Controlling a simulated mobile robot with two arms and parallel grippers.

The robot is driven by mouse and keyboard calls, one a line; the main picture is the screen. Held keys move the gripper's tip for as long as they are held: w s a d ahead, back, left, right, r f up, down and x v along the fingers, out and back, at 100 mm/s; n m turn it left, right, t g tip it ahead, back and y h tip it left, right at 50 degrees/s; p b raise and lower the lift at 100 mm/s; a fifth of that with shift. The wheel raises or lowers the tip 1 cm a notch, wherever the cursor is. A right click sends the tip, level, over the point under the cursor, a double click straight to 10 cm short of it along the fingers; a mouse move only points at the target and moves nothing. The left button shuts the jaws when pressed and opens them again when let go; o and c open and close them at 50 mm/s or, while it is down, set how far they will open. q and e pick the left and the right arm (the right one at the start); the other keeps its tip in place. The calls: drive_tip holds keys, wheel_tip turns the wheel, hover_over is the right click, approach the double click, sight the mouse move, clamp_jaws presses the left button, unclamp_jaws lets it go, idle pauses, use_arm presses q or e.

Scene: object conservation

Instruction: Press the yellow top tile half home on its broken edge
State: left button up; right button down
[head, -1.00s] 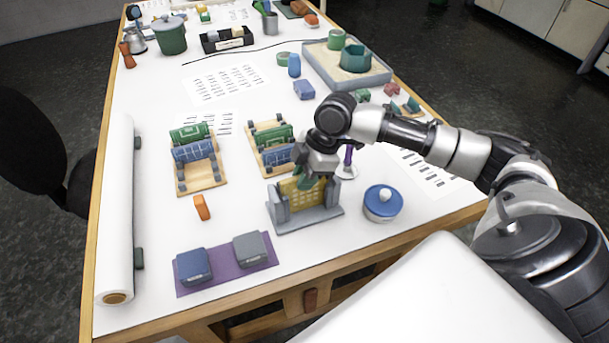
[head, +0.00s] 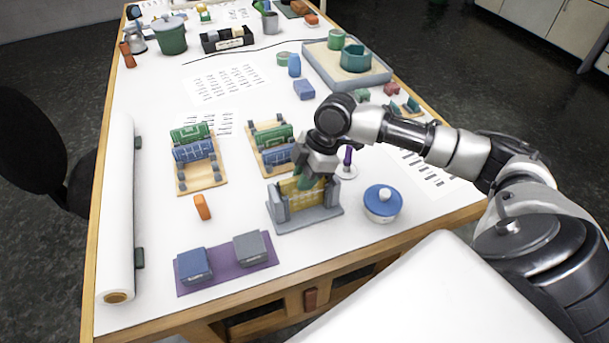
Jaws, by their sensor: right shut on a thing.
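The yellow tile (head: 297,199) stands upright in a grey holder (head: 305,220) near the front middle of the table. My right gripper (head: 307,181) is at the tile's top edge, pointing down, shut on a yellow piece there. The fingers hide most of the upper part, so I cannot tell whether the broken edges touch. My left gripper is not in view.
A blue-lidded pot (head: 382,204) stands close to the right of the holder. Two wooden racks (head: 203,176) with green and blue tiles stand behind and left. A purple mat (head: 226,265) with two boxes and an orange block (head: 202,207) lie at front left.

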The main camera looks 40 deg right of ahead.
drive_tip(key=shift+s+f, duration=0.15)
drive_tip(key=shift+f, duration=0.1)
idle(1.5)
drive_tip(key=c, duration=1)
unclamp_jaws()
drive_tip(key=shift+r, duration=0.1)
drive_tip(key=b+v, duration=0.1)
drive_tip(key=v, duration=0.9)
drive_tip(key=shift+d+r+b, duration=0.2)
drive_tip(key=shift+r+b, duration=0.15)
